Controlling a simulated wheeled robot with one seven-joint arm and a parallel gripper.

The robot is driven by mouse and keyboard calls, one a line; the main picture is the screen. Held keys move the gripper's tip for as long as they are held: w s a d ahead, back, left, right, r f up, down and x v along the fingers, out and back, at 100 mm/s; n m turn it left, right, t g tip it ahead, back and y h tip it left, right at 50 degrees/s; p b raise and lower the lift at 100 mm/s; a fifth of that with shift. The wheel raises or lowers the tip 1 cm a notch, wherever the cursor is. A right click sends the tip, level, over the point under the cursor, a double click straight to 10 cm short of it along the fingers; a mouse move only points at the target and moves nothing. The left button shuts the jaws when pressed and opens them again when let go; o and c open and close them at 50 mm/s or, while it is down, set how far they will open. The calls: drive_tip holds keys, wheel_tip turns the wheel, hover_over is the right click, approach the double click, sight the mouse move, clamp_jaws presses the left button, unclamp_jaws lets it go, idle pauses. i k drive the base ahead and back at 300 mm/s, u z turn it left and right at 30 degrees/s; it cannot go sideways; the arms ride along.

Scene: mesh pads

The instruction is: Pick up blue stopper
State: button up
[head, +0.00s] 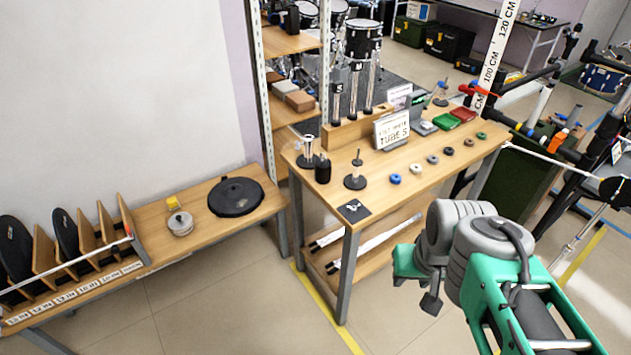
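The blue stopper (395,178) is a small ring-shaped piece lying on the wooden bench top (340,200), near its front edge. It is the front-left one in a slanting row of small round stoppers. My arm reaches in from the lower right. Its far end, with my gripper (420,280), shows low in front of the bench, below and to the right of the blue stopper and apart from it.
A white stopper (415,168) lies beside the blue one, with several darker ones behind. A black stand (355,178) and a black bottle (322,168) are to the left. A sign (391,130) stands behind. A lower bench (150,225) is at left.

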sight(396, 179)
drive_tip(key=u, duration=0.65)
drive_tip(key=i, duration=1)
